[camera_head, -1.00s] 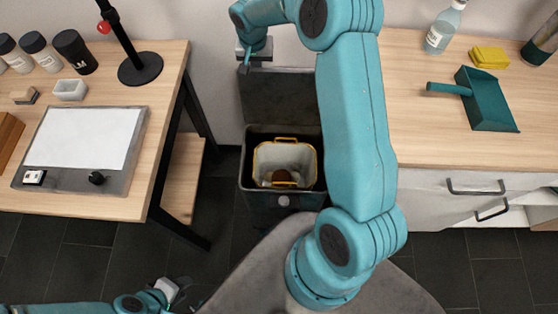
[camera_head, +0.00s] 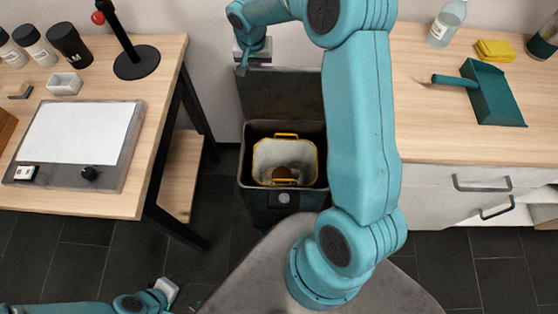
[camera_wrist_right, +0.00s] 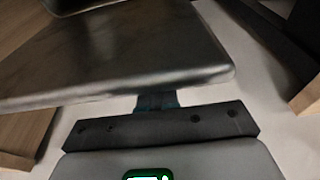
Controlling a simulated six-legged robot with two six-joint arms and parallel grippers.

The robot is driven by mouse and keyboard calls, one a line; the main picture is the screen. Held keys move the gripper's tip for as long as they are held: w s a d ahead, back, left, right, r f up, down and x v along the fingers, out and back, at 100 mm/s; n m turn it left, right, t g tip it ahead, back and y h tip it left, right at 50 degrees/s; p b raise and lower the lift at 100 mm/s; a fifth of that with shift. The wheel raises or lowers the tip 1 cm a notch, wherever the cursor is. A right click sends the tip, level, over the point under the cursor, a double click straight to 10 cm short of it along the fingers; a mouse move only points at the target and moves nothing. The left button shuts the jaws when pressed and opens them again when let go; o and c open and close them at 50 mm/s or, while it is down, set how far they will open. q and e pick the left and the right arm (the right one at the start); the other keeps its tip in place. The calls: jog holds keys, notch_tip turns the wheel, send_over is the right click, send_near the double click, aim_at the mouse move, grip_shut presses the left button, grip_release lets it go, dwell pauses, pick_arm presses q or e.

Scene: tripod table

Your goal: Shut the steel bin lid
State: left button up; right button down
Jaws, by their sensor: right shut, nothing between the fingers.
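The dark steel bin (camera_head: 262,200) stands on the floor between the table and the counter. Its lid (camera_head: 285,95) is open and stands up at the back, near the wall; my right arm hides its right part. My right gripper (camera_head: 242,70) is shut and empty at the lid's top left corner. In the right wrist view the lid (camera_wrist_right: 120,55) is a broad grey plate, and the right fingertips (camera_wrist_right: 157,102) are at its edge; I cannot tell if they touch. My left gripper (camera_head: 176,293) is low at the bottom left, away from the bin, small and unclear.
A yellow-rimmed liner bucket (camera_head: 262,160) with a brown item sits inside the bin. The wooden table (camera_head: 120,200) is on the left with a black stand (camera_head: 136,62). The counter (camera_head: 440,140) on the right holds a green dustpan (camera_head: 492,98), a yellow sponge and a bottle.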

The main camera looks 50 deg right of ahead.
aim_at(254, 84)
jog(key=shift+s+a+f, duration=0.1)
jog(key=shift+s+a, duration=0.15)
jog(key=shift+a, duration=0.05)
jog(key=shift+b, duration=0.3)
jog(key=shift+s+a+f+b, duration=0.1)
jog(key=shift+s+a+b, duration=1.1)
jog(key=shift+a+b, duration=0.25)
jog(key=shift+s+a, duration=0.35)
jog(key=shift+a, duration=0.1)
